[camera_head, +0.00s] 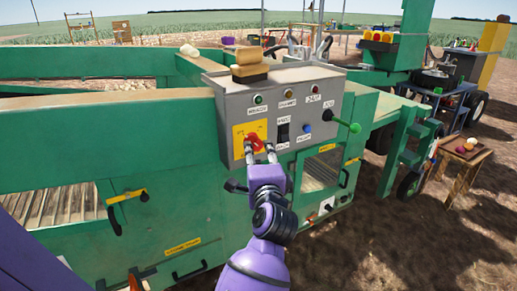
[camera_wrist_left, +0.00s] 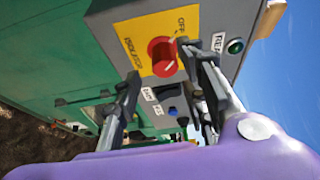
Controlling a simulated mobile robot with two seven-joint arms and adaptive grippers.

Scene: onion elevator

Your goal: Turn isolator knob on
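The red isolator knob (camera_head: 255,142) sits on a yellow plate (camera_head: 238,134) at the lower left of the grey control box (camera_head: 290,78). In the left wrist view, the knob (camera_wrist_left: 162,55) is round and red with a pale pointer line, on the yellow plate (camera_wrist_left: 143,32) with an "OFF" label beside it. My left gripper (camera_head: 259,152) is in front of the knob with its fingers apart. In the left wrist view, the gripper (camera_wrist_left: 160,65) has one fingertip on either side of the knob; contact is unclear. My right gripper is in neither view.
The box also carries a green button (camera_head: 258,99), a black switch (camera_head: 283,133), a blue button (camera_head: 308,129) and a green-tipped lever (camera_head: 354,127). The green machine body (camera_head: 150,190) surrounds it. A wooden table (camera_head: 465,153) stands at the right on open ground.

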